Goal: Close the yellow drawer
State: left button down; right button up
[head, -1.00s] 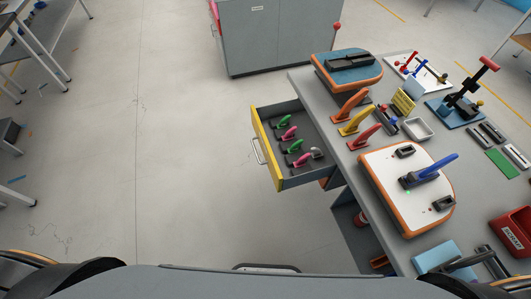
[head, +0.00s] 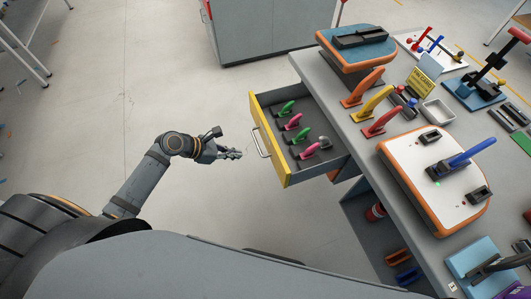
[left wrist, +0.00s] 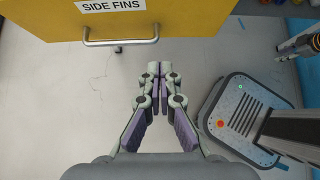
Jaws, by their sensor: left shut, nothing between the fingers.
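The yellow drawer (head: 268,140) stands pulled out of the grey workbench in the head view, with a silver handle (head: 260,143) on its front. Pink and green fins lie inside it. My left gripper (head: 238,154) is to the left of the drawer front, apart from the handle. In the left wrist view the yellow front (left wrist: 200,22), labelled SIDE FINS, fills the top, with the handle (left wrist: 120,42) at upper left. The left gripper (left wrist: 160,66) is shut and empty, its fingertips below and right of the handle. My right gripper is not in view.
The workbench top (head: 345,108) carries orange, yellow and red fins (head: 372,104), a white board section (head: 425,165) and a blue-topped one (head: 360,45). A grey cabinet (head: 265,30) stands behind. The floor left of the drawer is clear.

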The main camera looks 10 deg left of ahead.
aim_at(272, 154)
pick_arm(q)
jog(key=x, duration=0.3)
jog(key=r+x, duration=0.1)
jog(key=x, duration=0.3)
jog(key=d+x, duration=0.1)
jog(key=x, duration=0.3)
jog(key=shift+w+r+b, duration=0.2)
jog(key=shift+w+b, duration=0.1)
jog(key=shift+w, duration=0.05)
jog(key=shift+w+d, duration=0.3)
jog(key=shift+d, duration=0.25)
